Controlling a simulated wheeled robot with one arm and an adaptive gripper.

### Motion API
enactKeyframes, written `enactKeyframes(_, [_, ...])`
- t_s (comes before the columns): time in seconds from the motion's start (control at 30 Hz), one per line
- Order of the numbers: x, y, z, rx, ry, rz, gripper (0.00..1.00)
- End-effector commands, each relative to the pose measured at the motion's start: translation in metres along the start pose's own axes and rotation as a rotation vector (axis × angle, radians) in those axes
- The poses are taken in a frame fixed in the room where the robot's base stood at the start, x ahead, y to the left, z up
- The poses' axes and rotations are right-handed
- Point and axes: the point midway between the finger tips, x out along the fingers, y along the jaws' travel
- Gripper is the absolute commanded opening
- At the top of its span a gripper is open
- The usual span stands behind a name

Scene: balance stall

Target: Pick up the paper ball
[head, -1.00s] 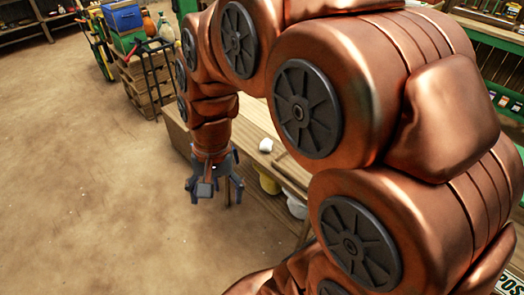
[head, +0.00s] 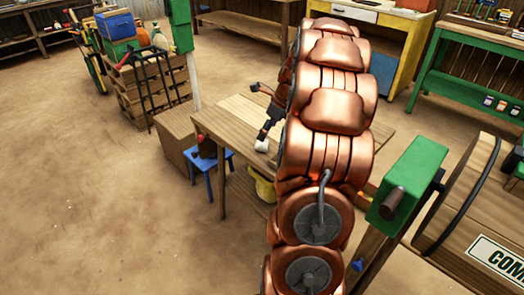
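The paper ball (head: 262,146), small and white, shows on the wooden table (head: 232,128), close to the table's front edge and just left of my arm. My gripper (head: 258,113) is partly hidden behind my copper arm. Two dark fingers show spread well apart, one pointing to the upper left and one pointing down. The lower finger's tip is right above the ball in the picture; I cannot tell whether it touches. Nothing shows between the fingers.
A blue stool (head: 211,181) with a dark red-brown object stands at the table's left front. A yellow container (head: 262,188) is under the table. A wooden box (head: 178,136) stands left of it. A green post (head: 179,25) rises behind. Open floor lies at the left.

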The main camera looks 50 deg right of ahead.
Motion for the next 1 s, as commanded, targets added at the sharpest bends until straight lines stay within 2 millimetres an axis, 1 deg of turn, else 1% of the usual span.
enactKeyframes(0.03, [0.003, -0.006, -0.005, 0.028, -0.003, -0.005, 0.82])
enactKeyframes(0.17, [0.009, -0.012, -0.007, 0.059, -0.007, -0.011, 0.82])
enactKeyframes(0.3, [0.022, -0.013, -0.006, 0.058, -0.008, -0.014, 0.82])
enactKeyframes(0.57, [0.04, -0.011, -0.005, 0.056, -0.008, -0.011, 0.82])
enactKeyframes(0.8, [0.073, -0.011, -0.004, 0.056, -0.007, -0.01, 0.82])
enactKeyframes(0.9, [0.08, -0.011, -0.004, 0.056, -0.008, -0.011, 0.82])
enactKeyframes(1.0, [0.08, -0.011, -0.004, 0.056, -0.008, -0.013, 0.82])
